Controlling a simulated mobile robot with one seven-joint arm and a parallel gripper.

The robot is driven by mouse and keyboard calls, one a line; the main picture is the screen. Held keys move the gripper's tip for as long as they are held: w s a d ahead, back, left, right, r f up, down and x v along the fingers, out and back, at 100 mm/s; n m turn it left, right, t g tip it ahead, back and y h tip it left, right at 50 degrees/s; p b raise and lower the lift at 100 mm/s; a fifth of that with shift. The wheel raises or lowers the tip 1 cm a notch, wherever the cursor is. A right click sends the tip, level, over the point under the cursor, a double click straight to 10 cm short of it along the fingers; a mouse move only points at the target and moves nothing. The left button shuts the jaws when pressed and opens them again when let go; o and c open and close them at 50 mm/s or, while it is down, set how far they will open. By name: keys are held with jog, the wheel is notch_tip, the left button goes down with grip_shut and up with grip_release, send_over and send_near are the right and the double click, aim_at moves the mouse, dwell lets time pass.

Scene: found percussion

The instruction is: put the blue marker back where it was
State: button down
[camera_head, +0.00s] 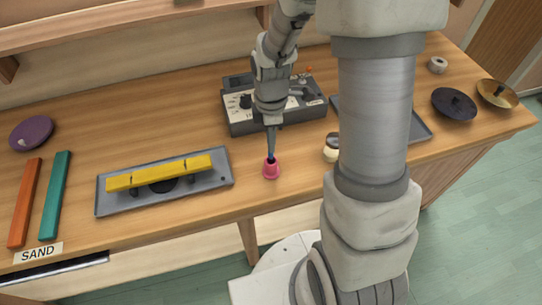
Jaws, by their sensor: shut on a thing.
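I cannot make out a blue marker in the head view. My gripper (271,156) points straight down near the front edge of the table, right of the grey tray. Its narrow blue-grey fingers are together at the top of a small pink-red piece (271,171), shut on it. The piece is upright, with a wider lower part. It is at or very near the wooden tabletop; I cannot tell whether it touches. The fingers partly hide its top.
A grey tray (222,180) holds a yellow bar (150,174). Orange (25,203) and teal (55,195) bars lie left, by a SAND label (38,252). A grey control box (245,126) stands behind my gripper. A cream knobbed piece (330,155) and dark cymbal (453,104) are right.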

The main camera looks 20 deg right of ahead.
aim_at(271, 158)
jog(key=shift+f, duration=2.75)
jog(key=shift+f, duration=0.1)
jog(key=shift+f, duration=0.15)
jog(key=c, duration=0.8)
grip_release()
jog(key=shift+r, duration=0.25)
